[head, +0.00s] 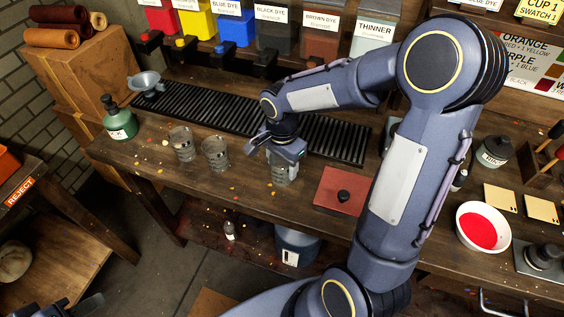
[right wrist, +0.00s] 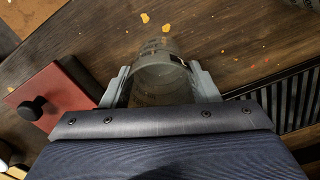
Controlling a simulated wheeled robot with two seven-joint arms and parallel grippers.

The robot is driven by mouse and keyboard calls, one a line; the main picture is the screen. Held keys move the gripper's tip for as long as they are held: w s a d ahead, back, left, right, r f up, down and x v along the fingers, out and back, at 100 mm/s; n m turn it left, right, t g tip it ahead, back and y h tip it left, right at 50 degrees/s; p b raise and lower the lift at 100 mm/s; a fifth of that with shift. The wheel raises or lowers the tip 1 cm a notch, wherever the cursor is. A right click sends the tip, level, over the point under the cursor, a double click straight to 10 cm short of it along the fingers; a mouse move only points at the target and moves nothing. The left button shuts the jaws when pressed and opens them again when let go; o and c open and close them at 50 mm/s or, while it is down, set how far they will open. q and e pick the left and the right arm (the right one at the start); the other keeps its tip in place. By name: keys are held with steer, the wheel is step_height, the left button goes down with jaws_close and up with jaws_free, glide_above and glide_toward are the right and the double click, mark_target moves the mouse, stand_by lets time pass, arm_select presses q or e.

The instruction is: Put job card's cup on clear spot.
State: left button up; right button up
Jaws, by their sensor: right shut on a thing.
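My right gripper (head: 284,158) is shut on a clear cup (head: 280,175) on or just above the wooden bench, in front of the black slatted grate. In the right wrist view the two fingers (right wrist: 158,78) sit on opposite sides of the cup (right wrist: 158,58), which looks empty. Two similar clear cups, a left one (head: 181,145) and a middle one (head: 215,153), stand to its left. A yellow card (head: 538,10) at the top right reads CUP 1, SWITCH 1. A dark part of my left gripper (head: 75,306) shows at the bottom left, mostly cut off.
A red block with a black knob (head: 342,190) lies right of the held cup. The grate (head: 215,107) runs behind. A green bottle (head: 118,120) and a grey funnel-like dish (head: 147,83) stand left. A bowl of red dye (head: 482,228) is far right. Bare bench lies around the cups.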

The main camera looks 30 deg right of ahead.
steer(key=o, duration=1)
steer(key=shift+c, duration=0.2)
step_height(320, 180, up, 11)
steer(key=s+a+n+t+y, duration=0.2)
steer(key=s+n, duration=0.4)
steer(key=s, duration=0.2)
steer(key=s+a+n+t+y, duration=0.1)
steer(key=s+a+n+t, duration=0.1)
steer(key=s+n, duration=0.4)
steer(key=shift+s+n+t+y+p, duration=0.4)
steer(key=shift+s+t, duration=0.4)
steer(key=shift+s, duration=0.7)
steer(key=shift+a, duration=0.1)
